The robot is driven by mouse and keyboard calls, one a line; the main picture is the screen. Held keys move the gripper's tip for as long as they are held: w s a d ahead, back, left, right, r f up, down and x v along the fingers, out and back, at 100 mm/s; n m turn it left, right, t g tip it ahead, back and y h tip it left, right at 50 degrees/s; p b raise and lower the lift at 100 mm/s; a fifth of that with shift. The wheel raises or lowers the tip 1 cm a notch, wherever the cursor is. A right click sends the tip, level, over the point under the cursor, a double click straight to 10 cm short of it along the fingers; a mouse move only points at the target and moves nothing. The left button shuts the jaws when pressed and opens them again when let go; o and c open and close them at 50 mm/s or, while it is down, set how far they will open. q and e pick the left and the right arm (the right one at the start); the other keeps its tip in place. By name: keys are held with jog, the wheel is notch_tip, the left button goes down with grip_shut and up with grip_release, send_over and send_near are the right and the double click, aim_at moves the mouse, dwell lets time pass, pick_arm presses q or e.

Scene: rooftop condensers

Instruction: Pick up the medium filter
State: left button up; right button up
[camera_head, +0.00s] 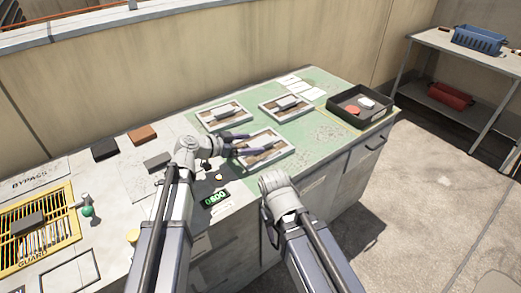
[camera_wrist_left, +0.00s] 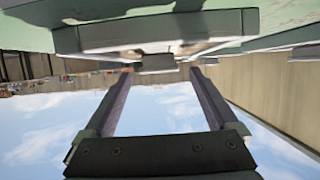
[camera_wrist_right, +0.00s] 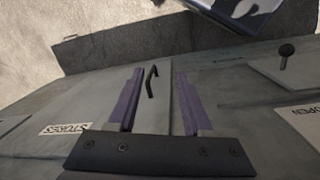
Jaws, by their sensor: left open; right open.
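Three white-framed filters with brown centres and grey bars lie on the green mat (camera_head: 322,120): a back-left filter (camera_head: 213,124), a back-right filter (camera_head: 270,114) and a front filter (camera_head: 284,157). Their sizes look close, so I cannot tell which is medium. My left gripper (camera_head: 257,143) is open, its fingers reaching over the front filter. In the left wrist view a pale frame (camera_wrist_left: 95,40) and a grey bar (camera_wrist_left: 158,62) show just beyond the fingertips (camera_wrist_left: 160,75); nothing is gripped. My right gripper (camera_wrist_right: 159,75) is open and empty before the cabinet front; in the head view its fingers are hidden.
A black tray (camera_head: 345,111) with red and white items stands at the mat's right end. Black (camera_head: 105,149), brown (camera_head: 142,134) and grey (camera_head: 157,162) blocks and a yellow guard grille (camera_head: 68,207) are left. A cabinet handle (camera_wrist_right: 152,82) lies before my right gripper.

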aim_at(276, 147)
pick_arm(q)
jog(key=x, duration=0.2)
jog(key=shift+w+d+f+b, duration=0.15)
jog(key=shift+d+b, duration=0.05)
jog(key=shift+b, duration=0.1)
jog(key=shift+c, duration=0.3)
grip_shut()
